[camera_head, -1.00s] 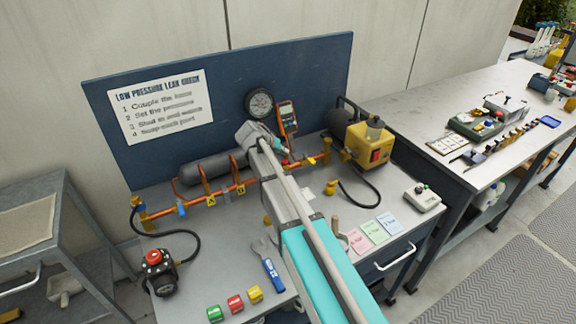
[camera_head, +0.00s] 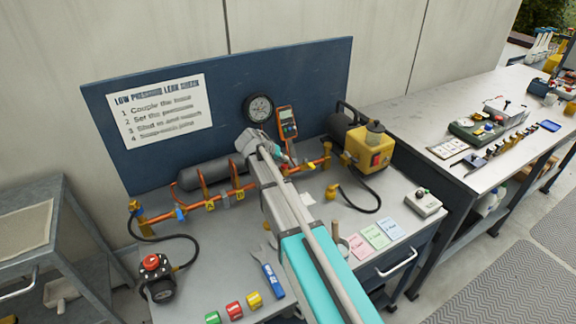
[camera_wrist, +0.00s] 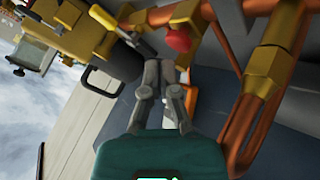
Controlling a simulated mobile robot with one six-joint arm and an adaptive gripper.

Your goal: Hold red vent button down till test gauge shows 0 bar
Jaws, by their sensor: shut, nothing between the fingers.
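A red rounded button (camera_wrist: 178,39) sits on the brass and copper pipework in the wrist view, just above and right of my fingertips. My gripper (camera_wrist: 160,66) is shut and empty; a small gap seems to lie between its tips and the button, but contact cannot be judged surely. In the head view my gripper (camera_head: 288,158) is over the copper pipe run (camera_head: 255,184), largely hidden by my arm, and the button is not clear there. The round black dial gauge (camera_head: 258,108) hangs on the blue back panel; its reading is too small to tell.
An orange handheld meter (camera_head: 288,122) stands behind my gripper. A yellow unit with a red switch (camera_head: 368,150) is at right. A black device with a red knob (camera_head: 153,265) stands front left. A wrench, coloured blocks and cards lie on the bench.

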